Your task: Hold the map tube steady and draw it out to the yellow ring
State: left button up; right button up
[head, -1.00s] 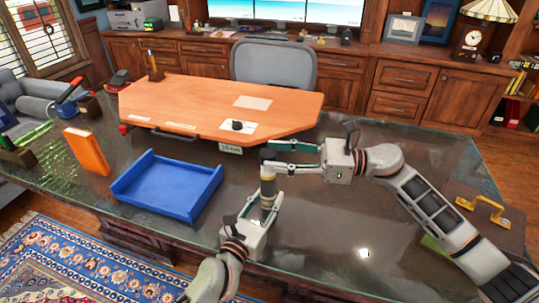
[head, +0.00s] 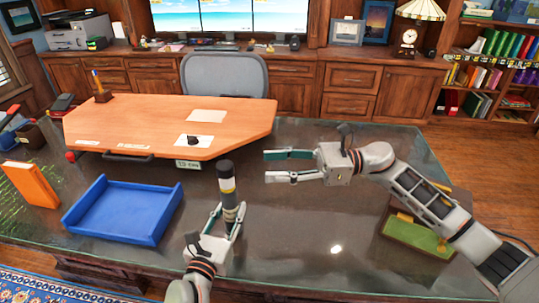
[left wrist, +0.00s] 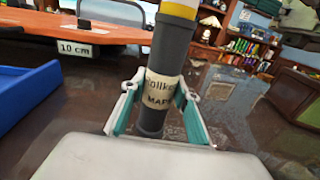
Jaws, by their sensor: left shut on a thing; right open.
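The map tube (head: 228,203) stands roughly upright over the glass-topped desk. It is dark grey, with a pale band, a yellow ring (head: 227,187) and a dark upper end. In the left wrist view, the tube (left wrist: 152,121) carries a cream label partly reading "MAP", and the yellow ring (left wrist: 180,11) is at the top edge. My left gripper (head: 231,210) is shut on the tube's lower part, around the label. I cannot tell whether the tube's foot touches the desk.
A blue tray (head: 125,238) lies left of the tube. An orange upright block (head: 30,185) is farther left. Behind is an orange-brown board (head: 150,120) with a "10 cm" sign (head: 188,164). A green pad (head: 417,236) lies under my right arm. Bare glass lies between.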

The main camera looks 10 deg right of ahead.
pick_arm(q)
jog(key=o, duration=1.3)
